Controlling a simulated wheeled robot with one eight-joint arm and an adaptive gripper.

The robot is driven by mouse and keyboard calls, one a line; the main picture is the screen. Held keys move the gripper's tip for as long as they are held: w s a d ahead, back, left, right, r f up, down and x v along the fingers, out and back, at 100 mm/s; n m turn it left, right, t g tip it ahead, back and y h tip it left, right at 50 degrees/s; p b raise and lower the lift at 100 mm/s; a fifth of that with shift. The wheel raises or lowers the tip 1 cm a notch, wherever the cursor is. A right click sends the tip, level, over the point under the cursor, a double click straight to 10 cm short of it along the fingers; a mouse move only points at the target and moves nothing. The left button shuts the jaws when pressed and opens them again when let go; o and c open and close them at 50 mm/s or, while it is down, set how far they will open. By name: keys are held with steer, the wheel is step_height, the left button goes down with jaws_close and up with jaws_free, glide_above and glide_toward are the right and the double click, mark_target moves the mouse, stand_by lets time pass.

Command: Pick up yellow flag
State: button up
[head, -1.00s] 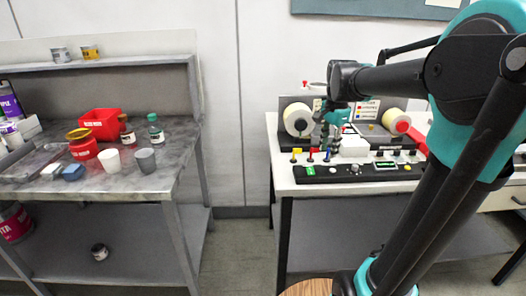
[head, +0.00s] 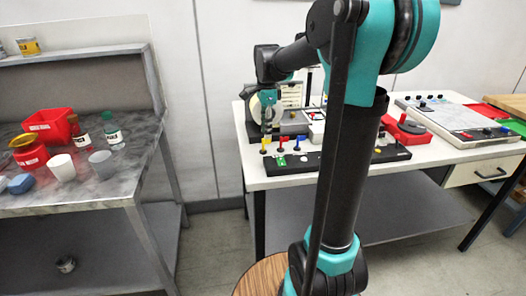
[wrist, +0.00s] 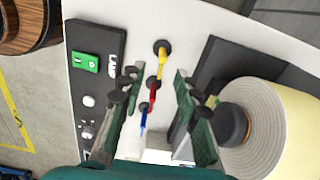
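My gripper (head: 267,121) is just above and behind the yellow flag in the head view. In the wrist view my gripper (wrist: 157,78) is open, its fingers spread on either side of the row. The yellow flag (wrist: 163,50) lies just beyond the fingertips, the red flag (wrist: 152,92) shows between the fingers, and the blue flag (wrist: 143,120) is nearer the palm.
A cream label roll (wrist: 260,120) on a dark hub sits close to the right finger. A black control strip with a green switch (wrist: 85,62) lies left of the flags. A grey workbench (head: 80,205) with cups and bottles stands to the left in the head view.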

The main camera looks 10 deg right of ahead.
steer(key=shift+w+a+f, duration=0.1)
steer(key=shift+a+f, duration=0.05)
steer(key=shift+f, duration=1.55)
steer(key=shift+a+f, duration=0.1)
steer(key=shift+f, duration=1.6)
jaws_close()
